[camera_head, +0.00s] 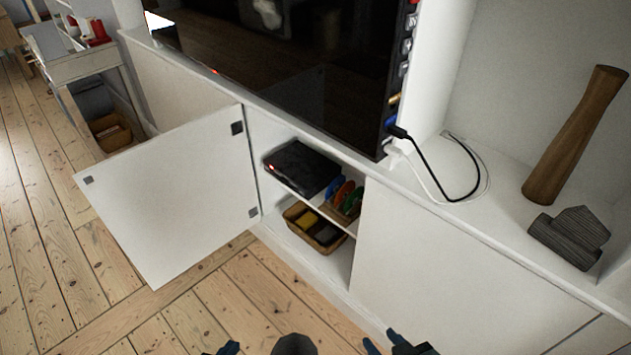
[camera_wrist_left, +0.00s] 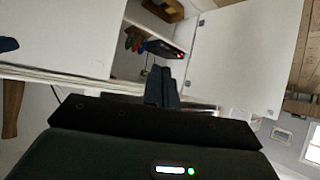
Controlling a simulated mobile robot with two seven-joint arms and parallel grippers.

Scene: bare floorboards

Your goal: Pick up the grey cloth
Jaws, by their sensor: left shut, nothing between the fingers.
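I cannot make out a grey cloth for certain. A small wicker basket (camera_head: 303,236) on the cabinet's lower level holds a yellow folded item (camera_head: 307,220) and a dark greyish item (camera_head: 326,233), which may be the cloth. My left gripper (camera_head: 228,348) shows only as a tip at the bottom edge of the head view. In the left wrist view my left gripper (camera_wrist_left: 162,72) is shut and empty, in front of the open cabinet. My right gripper (camera_head: 382,338) is at the bottom edge of the head view, its two fingertips apart, with nothing visible between them.
The cabinet door (camera_head: 170,195) stands open to the left. A black box (camera_head: 301,168) and colourful items (camera_head: 344,196) sit on the shelf above the basket. Bare floorboards (camera_head: 40,240) lie left.

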